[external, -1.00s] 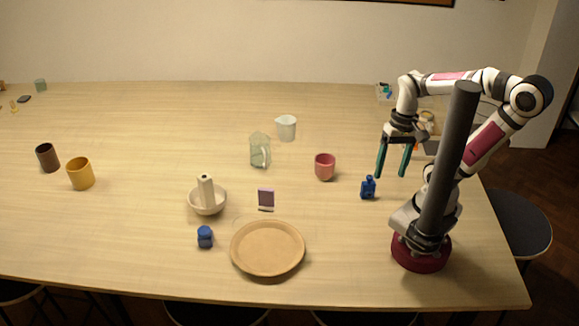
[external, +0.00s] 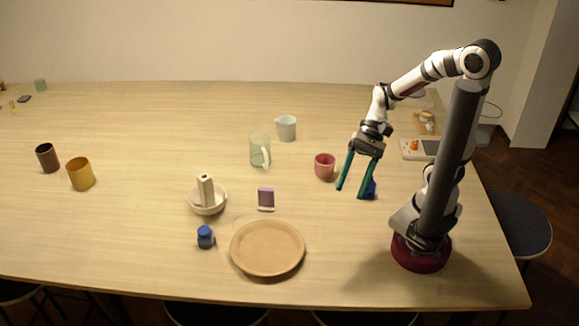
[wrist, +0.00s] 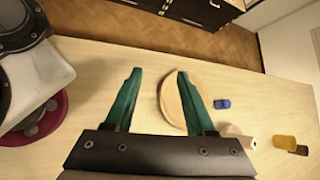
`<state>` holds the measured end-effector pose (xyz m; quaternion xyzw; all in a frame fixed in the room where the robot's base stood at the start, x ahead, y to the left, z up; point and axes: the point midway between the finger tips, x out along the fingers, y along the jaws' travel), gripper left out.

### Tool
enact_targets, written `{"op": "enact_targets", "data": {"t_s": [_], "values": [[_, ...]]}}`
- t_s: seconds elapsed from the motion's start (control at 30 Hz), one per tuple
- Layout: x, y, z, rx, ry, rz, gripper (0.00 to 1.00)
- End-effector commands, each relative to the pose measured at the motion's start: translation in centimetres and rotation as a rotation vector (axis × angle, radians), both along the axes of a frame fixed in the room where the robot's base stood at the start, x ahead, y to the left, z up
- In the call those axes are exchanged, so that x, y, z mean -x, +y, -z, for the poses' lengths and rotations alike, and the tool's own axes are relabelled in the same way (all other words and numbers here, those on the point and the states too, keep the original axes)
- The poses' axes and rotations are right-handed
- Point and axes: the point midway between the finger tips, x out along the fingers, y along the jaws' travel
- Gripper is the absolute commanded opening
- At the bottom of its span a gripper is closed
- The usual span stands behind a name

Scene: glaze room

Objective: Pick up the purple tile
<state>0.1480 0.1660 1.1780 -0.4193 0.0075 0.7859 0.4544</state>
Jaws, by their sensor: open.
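The purple tile (external: 265,197) stands tilted on a small white holder on the table, in the external view. It is between the white bowl (external: 208,201) and the pink cup (external: 325,166), just behind the round tan plate (external: 267,248). My gripper (external: 355,190) is open and empty, with teal fingers pointing down. It is to the right of the tile and apart from it, in front of a blue bottle (external: 371,188). In the wrist view my open fingers (wrist: 157,80) show with the tan plate (wrist: 172,100) beyond them. I cannot make out the tile there.
The bowl holds a pale cylinder (external: 206,188). A glass mug (external: 260,151) and a white jug (external: 286,128) stand further back. Yellow (external: 81,174) and brown (external: 47,158) cups are at left. Table space around the tile's right is clear.

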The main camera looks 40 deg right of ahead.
Motion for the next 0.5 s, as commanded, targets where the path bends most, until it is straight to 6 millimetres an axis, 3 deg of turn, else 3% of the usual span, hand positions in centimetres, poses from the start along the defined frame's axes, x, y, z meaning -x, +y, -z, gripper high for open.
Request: {"op": "enact_targets", "data": {"t_s": [0.03,0.1,0.17,0.2,0.3,0.4,0.5], "values": [[-2.4,3.2,-0.2,-0.162,0.13,0.124,0.55],[-7.8,6.4,0.1,-0.366,0.27,0.376,0.55],[-12.9,7.2,2.1,-0.476,0.352,0.619,0.55],[-15.9,6.8,4.3,-0.518,0.385,0.781,0.55],[-21.0,4.2,10.7,-0.533,0.406,1.127,0.55],[-22.8,1.4,15.4,-0.497,0.385,1.34,0.55],[-23.5,0.2,17.4,-0.474,0.368,1.426,0.55]]}}
